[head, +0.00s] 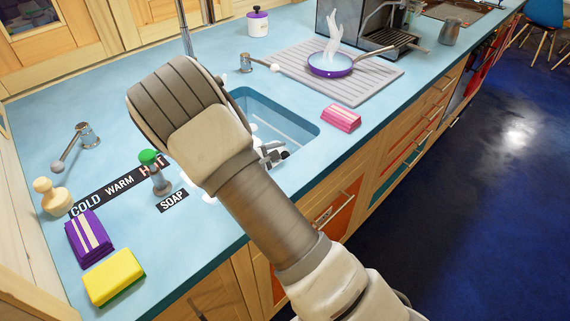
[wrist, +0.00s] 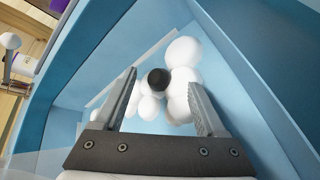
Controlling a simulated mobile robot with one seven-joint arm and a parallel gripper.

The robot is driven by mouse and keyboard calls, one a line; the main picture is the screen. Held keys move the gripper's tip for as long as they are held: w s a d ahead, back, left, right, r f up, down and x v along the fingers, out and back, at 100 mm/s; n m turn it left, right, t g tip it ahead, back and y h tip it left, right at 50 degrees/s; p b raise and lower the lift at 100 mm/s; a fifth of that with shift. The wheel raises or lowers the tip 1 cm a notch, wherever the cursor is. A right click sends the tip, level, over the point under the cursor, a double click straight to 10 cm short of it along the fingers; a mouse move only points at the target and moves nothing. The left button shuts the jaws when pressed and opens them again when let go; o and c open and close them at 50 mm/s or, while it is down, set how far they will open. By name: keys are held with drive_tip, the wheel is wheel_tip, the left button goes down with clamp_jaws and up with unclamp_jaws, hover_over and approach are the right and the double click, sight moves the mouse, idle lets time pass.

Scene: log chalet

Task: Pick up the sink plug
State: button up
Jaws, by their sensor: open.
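In the wrist view a small black round knob (wrist: 158,80), which looks like the top of the sink plug, shows among white foam bubbles (wrist: 184,52) in the blue sink (wrist: 252,85). The rest of the plug is hidden by the foam. My gripper (wrist: 163,82) is open, with one finger on each side of the knob in the picture; I see no contact, and the gap in depth is hard to judge. In the head view my gripper (head: 272,154) is at the sink's near left side, and my arm hides part of the basin (head: 290,124) and the plug.
A soap dispenser with a green top (head: 158,175), a yellow sponge (head: 114,277) and a purple cloth (head: 89,238) stand left. A steaming pan (head: 331,69) sits on the ribbed drainer behind. Sink walls surround my gripper closely.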

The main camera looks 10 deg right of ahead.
clamp_jaws()
idle(0.3)
